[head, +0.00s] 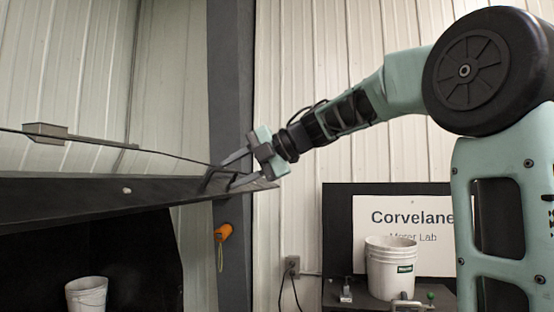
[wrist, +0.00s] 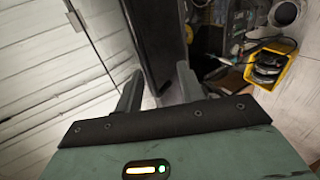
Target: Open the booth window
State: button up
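The booth window (head: 100,190) shows in the head view as a dark-framed pane seen nearly edge-on, reaching from the left edge to the dark post. A small dark handle (head: 209,178) stands near its right end. My gripper (head: 228,174) is at that end, its two grey fingers apart and pointing left toward the handle. Whether they touch it is unclear. In the wrist view my gripper (wrist: 160,75) has spread fingers with a dark bar (wrist: 150,35) running between and beyond them. Nothing is clearly clamped.
A dark post (head: 232,100) stands behind my gripper, with an orange item (head: 222,232) hanging on it. A white bucket (head: 87,295) is below the window. Another bucket (head: 391,262) stands before a sign at right. A yellow bin (wrist: 272,68) shows in the wrist view.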

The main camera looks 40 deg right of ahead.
jog(key=b+v, duration=0.3)
jog(key=v, duration=0.9)
jog(key=shift+d, duration=0.2)
jog(key=shift+s, duration=0.15)
